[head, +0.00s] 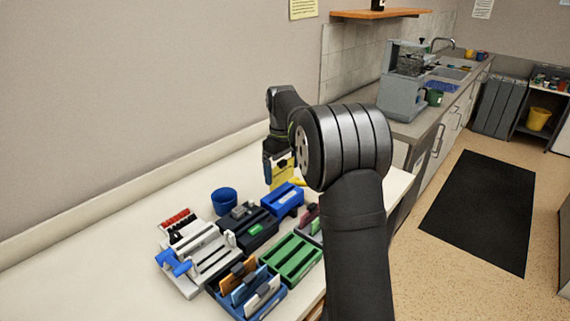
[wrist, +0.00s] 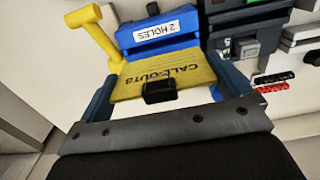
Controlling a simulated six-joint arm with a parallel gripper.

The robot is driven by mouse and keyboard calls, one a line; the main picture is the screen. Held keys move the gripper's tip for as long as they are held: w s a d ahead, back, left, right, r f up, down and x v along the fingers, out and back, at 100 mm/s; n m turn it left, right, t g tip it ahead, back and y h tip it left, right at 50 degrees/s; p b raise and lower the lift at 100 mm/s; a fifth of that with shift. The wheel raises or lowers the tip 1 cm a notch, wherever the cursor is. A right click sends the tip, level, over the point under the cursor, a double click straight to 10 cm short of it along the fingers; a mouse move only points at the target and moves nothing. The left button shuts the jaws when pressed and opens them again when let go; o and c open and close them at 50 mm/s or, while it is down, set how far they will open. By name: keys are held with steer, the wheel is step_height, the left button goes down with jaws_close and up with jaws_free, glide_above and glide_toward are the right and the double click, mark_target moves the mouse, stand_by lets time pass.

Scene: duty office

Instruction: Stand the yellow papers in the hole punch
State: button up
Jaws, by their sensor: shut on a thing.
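My gripper (head: 278,164) is shut on the yellow papers (head: 282,174) above the back of the table. In the wrist view its fingers (wrist: 163,78) grip the yellow papers (wrist: 185,83) at both sides. The papers carry dark lettering and a black clip. The blue hole punch (wrist: 155,35), labelled "2 HOLES", lies just beyond their far edge. The hole punch (head: 283,200) shows in the head view below the gripper. A yellow lever (wrist: 97,38) stands beside it. I cannot tell whether the papers touch the punch or enter its slot.
A blue cup (head: 224,201), a dark device with a green label (head: 257,230), and a grey-white device with a blue handle (head: 205,256) stand left of the punch. A green rack (head: 291,257) and a blue rack with folders (head: 246,289) are in front. The table's left front is bare.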

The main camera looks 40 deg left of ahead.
mark_target(282, 183)
steer(key=shift+f, duration=3.4)
steer(key=o, duration=0.6)
steer(key=shift+r, duration=0.1)
steer(key=shift+r, duration=4.4)
